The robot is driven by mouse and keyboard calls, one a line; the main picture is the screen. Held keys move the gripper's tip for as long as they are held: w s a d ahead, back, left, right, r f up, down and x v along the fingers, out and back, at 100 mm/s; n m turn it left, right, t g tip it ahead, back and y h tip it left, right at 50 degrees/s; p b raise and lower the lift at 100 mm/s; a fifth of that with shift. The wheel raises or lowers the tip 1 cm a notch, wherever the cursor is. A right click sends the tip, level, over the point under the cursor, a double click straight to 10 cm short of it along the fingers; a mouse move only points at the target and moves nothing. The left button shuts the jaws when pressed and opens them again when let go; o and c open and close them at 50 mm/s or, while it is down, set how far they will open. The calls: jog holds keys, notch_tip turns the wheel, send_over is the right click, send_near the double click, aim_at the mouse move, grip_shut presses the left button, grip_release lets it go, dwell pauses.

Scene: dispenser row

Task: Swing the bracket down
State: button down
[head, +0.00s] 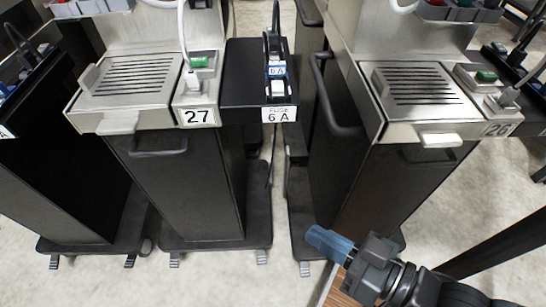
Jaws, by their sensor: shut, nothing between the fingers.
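My gripper (329,243) is at the lower right, above the floor in front of the cabinet marked 26 (378,200). Its blue fingers are together, with nothing between them, and it touches nothing that I can see. No part is labelled as the bracket, so I cannot tell which it is. A black curved bar (333,115) stands out from the left side of cabinet 26, up and away from my gripper. Pale flaps stick out from the fronts of station 26 (440,140) and station 27 (118,123).
Between the stations is a black box (243,75) labelled "6 A". A wooden edge (342,299) lies under my arm. The pale floor (220,285) in front is mostly clear.

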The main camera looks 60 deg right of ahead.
aim_at(273, 148)
jog(key=w+d+f+m+g+h+b, duration=0.2)
jog(key=w+d+f+m+h+b, duration=0.2)
jog(key=w+d+f+m, duration=0.3)
jog(key=w+d+f+m+g+h+b, duration=0.2)
jog(key=w+d+f+m+h+b, duration=0.2)
jog(key=f, duration=1.2)
jog(key=w+d+f+m+g+h+b, duration=0.2)
jog(key=w+d+f+m+h+b, duration=0.3)
jog(key=w+d+f+m, duration=0.6)
jog(key=d+m+b, duration=0.1)
jog(key=m+b, duration=0.1)
jog(key=shift+w+d+f+b, duration=0.15)
jog(key=shift+d+b, duration=0.05)
jog(key=shift+b, duration=0.1)
jog(key=b+x, duration=0.3)
jog(key=x, duration=1.1)
jog(key=shift+b, duration=0.35)
